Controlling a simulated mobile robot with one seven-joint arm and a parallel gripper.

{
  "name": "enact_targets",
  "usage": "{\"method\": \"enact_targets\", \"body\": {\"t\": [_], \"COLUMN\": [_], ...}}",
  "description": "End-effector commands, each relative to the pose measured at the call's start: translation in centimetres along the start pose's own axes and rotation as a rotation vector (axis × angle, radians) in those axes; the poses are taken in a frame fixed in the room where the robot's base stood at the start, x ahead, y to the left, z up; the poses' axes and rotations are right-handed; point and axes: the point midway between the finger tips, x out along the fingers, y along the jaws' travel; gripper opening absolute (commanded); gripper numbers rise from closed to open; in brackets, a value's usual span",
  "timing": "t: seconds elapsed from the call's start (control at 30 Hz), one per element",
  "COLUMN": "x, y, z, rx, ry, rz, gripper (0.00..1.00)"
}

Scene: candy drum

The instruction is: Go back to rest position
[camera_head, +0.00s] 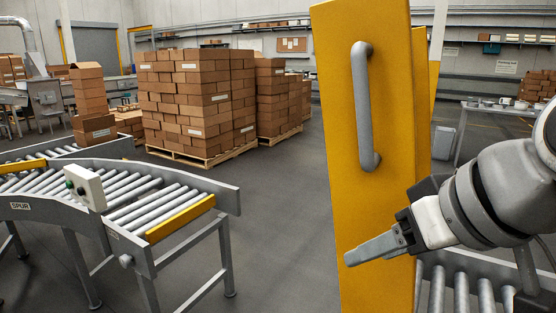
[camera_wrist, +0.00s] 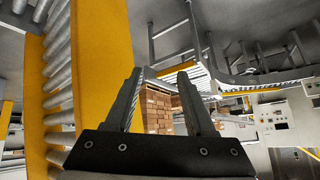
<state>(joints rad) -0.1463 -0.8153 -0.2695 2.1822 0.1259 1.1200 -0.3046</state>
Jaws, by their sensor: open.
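My gripper (camera_head: 378,247) reaches in from the right in the head view, in front of a tall yellow panel (camera_head: 352,215) with a grey handle (camera_head: 362,110). The gripper is below the handle, apart from it. In the wrist view, my gripper (camera_wrist: 160,75) shows two spread fingers with nothing between them. Stacked boxes (camera_wrist: 156,112) show far beyond the fingers. A yellow upright (camera_wrist: 103,50) stands left of the fingers in the wrist view.
A roller conveyor (camera_head: 150,205) with a control box (camera_head: 85,187) curves in from the left. Another roller conveyor (camera_head: 470,290) lies under my arm at the lower right. Box stacks on pallets (camera_head: 195,105) stand behind. The grey floor (camera_head: 275,210) between is clear.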

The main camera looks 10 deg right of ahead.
Motion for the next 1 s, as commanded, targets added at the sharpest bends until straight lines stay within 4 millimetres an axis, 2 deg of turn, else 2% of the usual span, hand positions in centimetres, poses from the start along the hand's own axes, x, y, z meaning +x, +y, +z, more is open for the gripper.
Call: {"method": "enact_targets", "body": {"t": [0.03,0.1,0.2,0.3,0.33,0.7,0.83,1.0], "x": [2.5,5.2,8.6,10.7,9.3,3.0,1.5,0.8], "y": [-0.3,-0.6,-0.6,-0.3,-0.6,-1.7,-1.9,-2.1], "z": [1.5,3.4,6.2,8.6,7.2,1.9,0.7,0.1], "rx": [0.025,0.056,0.093,0.120,0.119,0.117,0.117,0.117], "ry": [-0.049,-0.098,-0.158,-0.203,-0.192,-0.190,-0.190,-0.190], "rz": [0.045,0.103,0.181,0.248,0.241,0.235,0.235,0.234], "gripper": [0.55,0.55,0.55,0.55,0.55,0.55,0.55,0.55]}}
